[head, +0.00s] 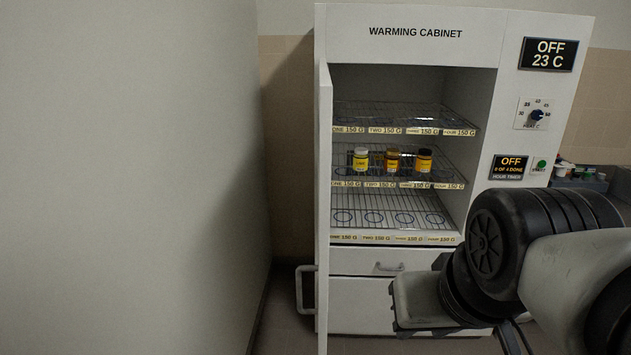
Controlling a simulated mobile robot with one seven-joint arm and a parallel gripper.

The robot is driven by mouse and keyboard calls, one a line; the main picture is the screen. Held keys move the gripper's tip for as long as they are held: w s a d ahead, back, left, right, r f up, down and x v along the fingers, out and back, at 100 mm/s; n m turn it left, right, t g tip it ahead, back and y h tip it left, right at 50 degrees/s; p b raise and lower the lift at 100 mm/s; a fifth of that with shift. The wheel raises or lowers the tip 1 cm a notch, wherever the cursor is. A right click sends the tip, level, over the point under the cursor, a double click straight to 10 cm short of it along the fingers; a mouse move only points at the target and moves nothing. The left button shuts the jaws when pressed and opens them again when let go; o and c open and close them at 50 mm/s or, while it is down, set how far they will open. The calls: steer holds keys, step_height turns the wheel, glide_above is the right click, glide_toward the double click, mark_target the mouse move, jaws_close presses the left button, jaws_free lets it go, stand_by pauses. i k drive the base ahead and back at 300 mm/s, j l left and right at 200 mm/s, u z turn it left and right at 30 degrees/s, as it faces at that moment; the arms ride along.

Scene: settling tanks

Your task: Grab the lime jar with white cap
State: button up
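Three small jars stand in a row on the middle shelf of the open warming cabinet. The leftmost jar (361,160) has a white cap and a yellow label; its glass colour is too small to make out, and it is the only one of the three with a white cap. The middle jar (392,161) looks amber-brown, and the right jar (424,161) has a dark cap; both have yellow labels. My arm fills the lower right, in front of and below the shelves, well apart from the jars. My gripper (514,340) is only partly visible at the bottom edge; its fingers are unclear.
The warming cabinet (416,25) has wire shelves; the top and bottom ones look empty. Its door (324,200) stands open at the left, edge-on. A drawer (365,262) is shut below. A wall is close on the left. A bench with small items (580,178) is at right.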

mark_target(360, 156)
steer(key=j, duration=0.45)
steer(key=i+j+z, duration=0.1)
steer(key=j, duration=0.4)
steer(key=i+l, duration=0.1)
steer(key=l, duration=0.35)
steer(key=i+l, duration=0.15)
steer(key=l, duration=0.3)
steer(key=i+l, duration=0.1)
steer(key=l, duration=0.35)
steer(key=i+l, duration=0.45)
steer(key=l, duration=0.25)
steer(key=i+l, duration=0.25)
steer(key=i+j, duration=0.15)
steer(key=i, duration=0.25)
steer(key=i+j, duration=0.1)
steer(key=i, duration=0.3)
steer(key=i+j, duration=0.15)
steer(key=i, duration=0.3)
steer(key=i+j, duration=0.25)
